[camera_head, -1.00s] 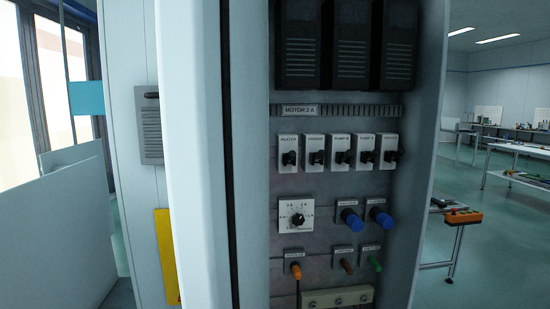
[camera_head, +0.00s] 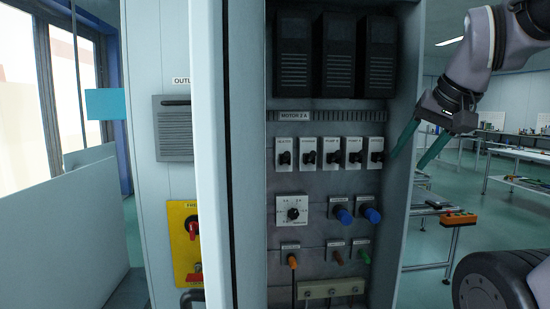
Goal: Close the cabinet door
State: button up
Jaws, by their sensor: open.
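The cabinet door (camera_head: 208,150) is open and shows nearly edge-on as a tall pale strip left of the cabinet's interior. The open cabinet (camera_head: 320,225) shows black modules, a row of switches, a dial and coloured plugs inside. My gripper (camera_head: 406,162) is at the upper right, beside the cabinet's right edge, with its two teal fingers spread, pointing down and left, and nothing between them. It is well apart from the door, across the cabinet opening. The door's handle cannot be made out for certain.
A panel left of the door strip carries a grey vent (camera_head: 173,128) and a yellow plate with a red switch (camera_head: 192,230). Work tables stand behind at right, one bearing an orange box (camera_head: 458,219). Open floor lies between the cabinet and the tables.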

aim_at(226, 37)
jog(key=k, duration=0.3)
jog(key=k+j+z, duration=0.15)
jog(key=k+j, duration=0.65)
jog(key=j, duration=0.2)
jog(key=k+j, duration=0.15)
jog(key=j, duration=0.2)
jog(key=k+j+z, duration=0.1)
jog(key=j, duration=0.25)
jog(key=k, duration=0.1)
